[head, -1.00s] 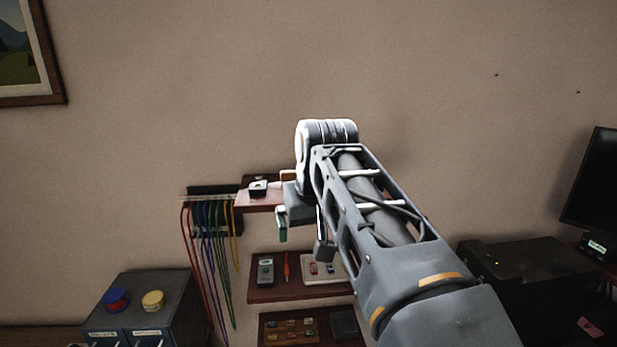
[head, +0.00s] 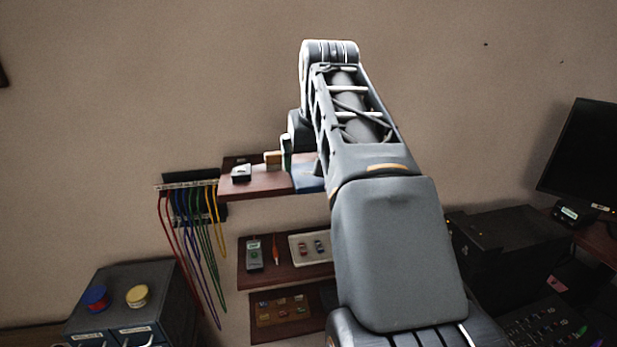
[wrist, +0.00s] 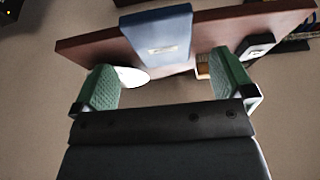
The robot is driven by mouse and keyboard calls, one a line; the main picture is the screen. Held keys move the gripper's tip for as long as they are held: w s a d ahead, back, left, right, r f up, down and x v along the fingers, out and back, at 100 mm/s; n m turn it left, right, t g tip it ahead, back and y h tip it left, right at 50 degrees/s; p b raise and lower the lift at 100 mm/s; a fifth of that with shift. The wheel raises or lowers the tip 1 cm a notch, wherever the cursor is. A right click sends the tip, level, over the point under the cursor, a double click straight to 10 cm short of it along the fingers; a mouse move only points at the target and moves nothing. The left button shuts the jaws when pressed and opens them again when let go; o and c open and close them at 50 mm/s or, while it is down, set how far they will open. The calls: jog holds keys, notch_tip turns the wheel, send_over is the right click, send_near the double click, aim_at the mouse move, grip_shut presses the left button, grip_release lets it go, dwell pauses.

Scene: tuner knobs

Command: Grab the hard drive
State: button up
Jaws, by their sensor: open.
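A flat blue box (wrist: 158,38) with a pale label, likely the hard drive, lies across the red-brown shelf (wrist: 88,50) in the wrist view. It also shows in the head view as a blue patch (head: 308,179), partly hidden by my arm. My gripper (wrist: 165,70) is open and empty. Its green fingers stand apart on either side of the blue box's line, and the box appears beyond the fingertips. In the head view one green finger (head: 286,153) shows near the upper shelf; the other is hidden.
A small black device (head: 240,173) sits at the shelf's left end. Coloured cables (head: 192,230) hang left of it. Lower shelves carry a meter (head: 254,255) and a white tray (head: 309,247). A white rounded thing (wrist: 132,77) is near the left finger.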

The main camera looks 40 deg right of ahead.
aim_at(311, 178)
jog(key=shift+p+x, duration=0.65)
jog(key=shift+x, duration=2.2)
jog(key=shift+w+r, duration=0.1)
jog(key=shift+w, duration=0.05)
jog(key=shift+c, duration=0.5)
jog(key=c, duration=0.8)
